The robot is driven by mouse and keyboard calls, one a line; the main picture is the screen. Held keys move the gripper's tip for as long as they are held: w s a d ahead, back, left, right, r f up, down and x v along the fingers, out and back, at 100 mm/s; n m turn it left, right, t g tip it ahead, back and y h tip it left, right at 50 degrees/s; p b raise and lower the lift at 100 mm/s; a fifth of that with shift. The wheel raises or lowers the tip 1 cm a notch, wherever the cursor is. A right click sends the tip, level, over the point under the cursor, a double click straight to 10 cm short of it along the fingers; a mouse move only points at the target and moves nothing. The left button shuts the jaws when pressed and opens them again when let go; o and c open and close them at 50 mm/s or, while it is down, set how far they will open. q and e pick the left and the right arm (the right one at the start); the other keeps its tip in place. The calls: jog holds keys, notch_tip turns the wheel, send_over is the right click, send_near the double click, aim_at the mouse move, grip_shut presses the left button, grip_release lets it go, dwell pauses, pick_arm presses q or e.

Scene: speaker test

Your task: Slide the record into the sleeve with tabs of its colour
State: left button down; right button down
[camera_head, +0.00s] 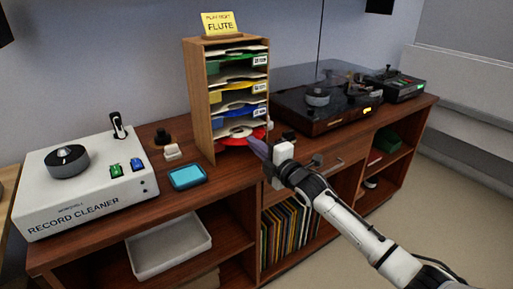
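A wooden rack (198,105) stands on the cabinet with several flat sleeves and discs on its shelves. From top to bottom I see green (240,62), yellow (238,87), blue (238,112) and red (240,138) coloured edges; small labels show on the right side. My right gripper (267,145) is at the rack's lower right corner, close to the red level. A purple-grey shape (257,148) shows at its fingers; I cannot tell whether it is held or what it is. Whether the fingers are open or shut is unclear. My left gripper is out of view.
A yellow card reading FLUTE (219,23) stands on the rack. A white record cleaner (85,185) and a blue-screened device (187,177) are left. A turntable (318,112) and another dark device (398,86) are right. Below are a white bin (168,252) and upright records (285,232).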

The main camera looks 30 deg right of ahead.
jog(key=shift+w, duration=0.4)
jog(key=shift+r, duration=0.1)
jog(key=shift+w, duration=0.15)
jog(key=shift+w+a+b, duration=0.15)
jog(key=shift+w+b, duration=0.45)
jog(key=shift+w, duration=0.35)
dwell(0.3)
jog(key=shift+w, duration=0.15)
